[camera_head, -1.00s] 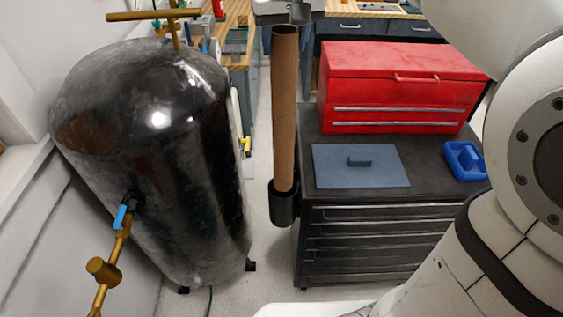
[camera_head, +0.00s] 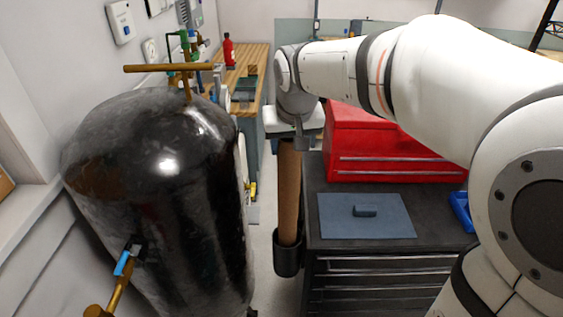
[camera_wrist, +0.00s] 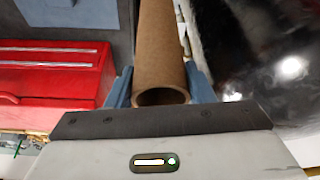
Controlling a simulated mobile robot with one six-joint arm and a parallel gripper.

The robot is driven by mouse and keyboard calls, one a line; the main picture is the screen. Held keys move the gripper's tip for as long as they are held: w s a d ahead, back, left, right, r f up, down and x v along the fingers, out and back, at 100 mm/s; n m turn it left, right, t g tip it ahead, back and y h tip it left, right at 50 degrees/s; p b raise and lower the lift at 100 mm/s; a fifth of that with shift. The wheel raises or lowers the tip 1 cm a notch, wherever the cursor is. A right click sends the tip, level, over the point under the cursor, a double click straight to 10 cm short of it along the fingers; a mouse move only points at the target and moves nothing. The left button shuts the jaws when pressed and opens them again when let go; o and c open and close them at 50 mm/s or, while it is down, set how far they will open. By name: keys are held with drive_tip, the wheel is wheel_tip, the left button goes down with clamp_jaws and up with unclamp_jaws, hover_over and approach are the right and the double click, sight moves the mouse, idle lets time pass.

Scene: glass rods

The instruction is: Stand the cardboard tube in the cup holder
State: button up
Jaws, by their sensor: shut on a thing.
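The brown cardboard tube (camera_head: 289,190) stands close to upright, its lower end inside the black cup holder (camera_head: 287,257) on the left side of the dark tool cabinet. My gripper is at the tube's top end in the head view (camera_head: 292,141), hiding that end. In the wrist view, the blue fingers of my gripper (camera_wrist: 160,86) are shut on the tube (camera_wrist: 162,50), one on each side, with its open end facing the camera. The tube's lower end and the holder's inside are hidden.
A large black tank (camera_head: 155,200) stands close on the left, with a brass pipe (camera_head: 168,68) on top. On the cabinet (camera_head: 335,245) are a red toolbox (camera_head: 390,165), a blue-grey plate with a handle (camera_head: 367,216) and a blue tray (camera_head: 461,210). A narrow floor strip separates tank and cabinet.

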sight(289, 168)
drive_tip(key=shift+f+p, duration=0.3)
drive_tip(key=shift+f, duration=3)
drive_tip(key=shift+f, duration=0.2)
drive_tip(key=o, duration=1.3)
drive_tip(key=shift+o, duration=0.2)
drive_tip(key=shift+r, duration=0.1)
